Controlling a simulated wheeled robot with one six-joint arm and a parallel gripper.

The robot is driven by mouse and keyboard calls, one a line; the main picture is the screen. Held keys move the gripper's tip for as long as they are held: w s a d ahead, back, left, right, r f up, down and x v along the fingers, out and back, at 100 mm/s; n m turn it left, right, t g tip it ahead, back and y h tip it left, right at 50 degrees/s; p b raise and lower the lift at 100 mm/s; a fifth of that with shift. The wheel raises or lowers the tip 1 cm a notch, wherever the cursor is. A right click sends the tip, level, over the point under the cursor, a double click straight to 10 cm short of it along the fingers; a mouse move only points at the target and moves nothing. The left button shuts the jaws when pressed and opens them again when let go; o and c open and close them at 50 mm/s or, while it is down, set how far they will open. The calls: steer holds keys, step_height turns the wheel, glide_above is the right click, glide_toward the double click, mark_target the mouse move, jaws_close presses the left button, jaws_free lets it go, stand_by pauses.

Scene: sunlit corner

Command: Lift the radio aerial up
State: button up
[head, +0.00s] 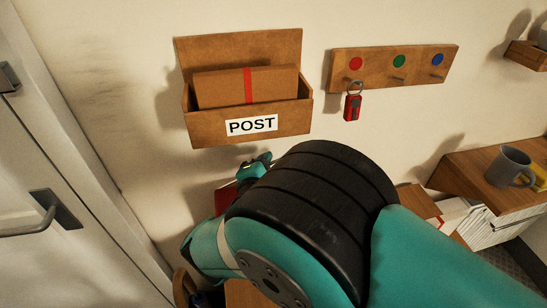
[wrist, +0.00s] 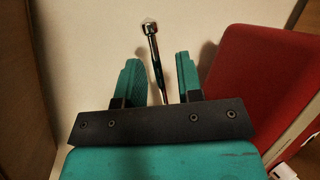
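The radio aerial (wrist: 154,55) is a thin dark rod with a shiny silver tip. In the wrist view it stands slightly tilted between the two teal fingers of my gripper (wrist: 160,78). The fingers are apart, with a gap on each side of the rod. The aerial's lower end is hidden behind the dark gripper plate, and I cannot make out the radio's body. In the head view a teal part of my gripper (head: 254,167) shows below the post box; my arm hides most of that area and the aerial.
A red object with a pale side (wrist: 262,88) stands close to the right of my gripper. A wooden post box (head: 200,126) and a key rack (head: 376,62) with a red key fob (head: 352,107) hang on the wall. A grey mug (head: 509,167) stands at right. A white door (head: 50,150) is at left.

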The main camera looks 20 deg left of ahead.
steer(key=shift+w+a+f, duration=0.1)
steer(key=shift+w, duration=0.3)
steer(key=shift+c, duration=0.2)
jaws_close()
